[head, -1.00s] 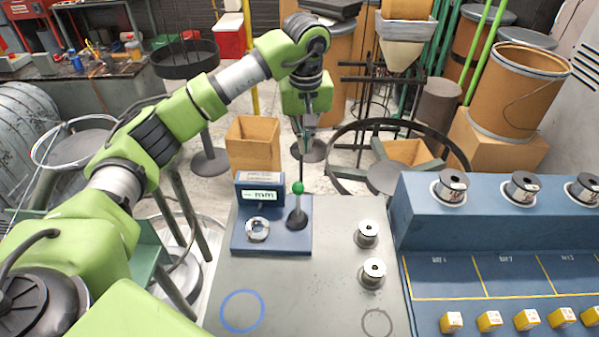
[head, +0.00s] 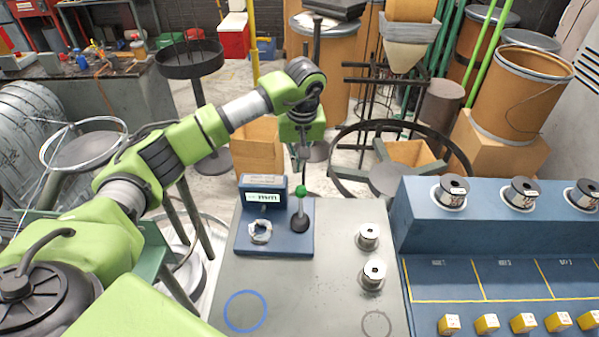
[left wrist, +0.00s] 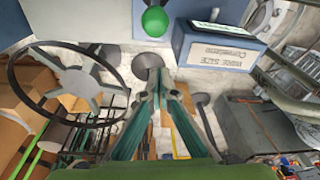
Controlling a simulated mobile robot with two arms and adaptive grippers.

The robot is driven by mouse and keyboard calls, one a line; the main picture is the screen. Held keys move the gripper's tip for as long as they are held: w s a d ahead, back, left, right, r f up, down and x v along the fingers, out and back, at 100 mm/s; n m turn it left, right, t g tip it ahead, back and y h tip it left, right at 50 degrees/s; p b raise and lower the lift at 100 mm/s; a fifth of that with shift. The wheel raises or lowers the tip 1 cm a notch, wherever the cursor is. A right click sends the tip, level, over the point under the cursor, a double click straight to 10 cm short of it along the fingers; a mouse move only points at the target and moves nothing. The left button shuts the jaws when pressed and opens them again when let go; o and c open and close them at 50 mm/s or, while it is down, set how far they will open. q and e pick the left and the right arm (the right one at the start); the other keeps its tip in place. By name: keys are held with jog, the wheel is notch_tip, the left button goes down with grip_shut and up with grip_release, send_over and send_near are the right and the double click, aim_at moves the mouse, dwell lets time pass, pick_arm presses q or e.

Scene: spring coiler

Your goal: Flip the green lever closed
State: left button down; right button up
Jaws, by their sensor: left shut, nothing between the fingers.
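The green lever knob (head: 300,191) tops an upright stem on a blue device (head: 273,240) on the grey table. The device has a small lit display (head: 264,197) and a silver ring (head: 260,231) on its front left. My left gripper (head: 302,168) is shut and empty, fingers pointing down, just behind and above the knob. In the left wrist view the knob (left wrist: 155,21) lies beyond the closed fingertips (left wrist: 154,72), with a gap in the picture; whether they touch is hard to tell. My right gripper is not in view.
Two metal spools (head: 368,236) stand right of the device. A blue ring mark (head: 245,310) lies on the table front. A blue rack (head: 490,225) with spools and yellow blocks fills the right. The table's middle is clear.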

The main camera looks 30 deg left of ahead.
aim_at(301, 199)
pick_arm(q)
jog(key=s+d+p, duration=0.1)
jog(key=s+d+f+p, duration=0.1)
jog(key=s, duration=0.1)
jog(key=shift+d+f+p, duration=0.1)
jog(key=shift+f+p, duration=0.05)
jog(key=shift+p, duration=0.2)
jog(key=shift+w, duration=0.1)
